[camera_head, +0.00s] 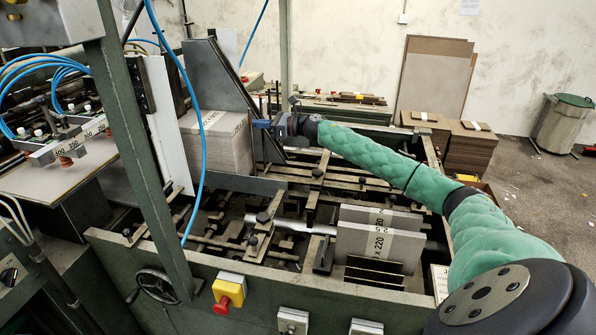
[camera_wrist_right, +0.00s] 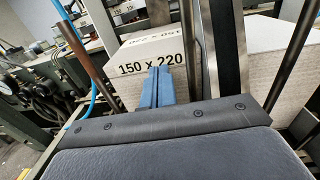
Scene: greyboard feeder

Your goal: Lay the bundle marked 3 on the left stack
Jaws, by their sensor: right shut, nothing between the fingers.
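A tall grey board stack (camera_head: 222,155) stands at the left of the feeder. Its paper band reads 150 x 220 in the right wrist view (camera_wrist_right: 125,88). My right gripper (camera_head: 262,124) reaches in from the right. Its blue fingers (camera_wrist_right: 160,86) are shut and empty, in front of the banded face of this stack. Whether they touch it I cannot tell. Shorter grey boards (camera_head: 352,242) stand at the front right of the feeder, with bands that end in 220. I can read no mark 3 on any bundle. My left gripper is not in view.
Metal rails and clamps (camera_head: 262,218) fill the feeder bed between the stacks. An upright dark plate (camera_head: 215,75) stands behind the left stack, and a green post (camera_head: 135,130) rises in front. Brown board piles (camera_head: 470,150) stand on the floor behind.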

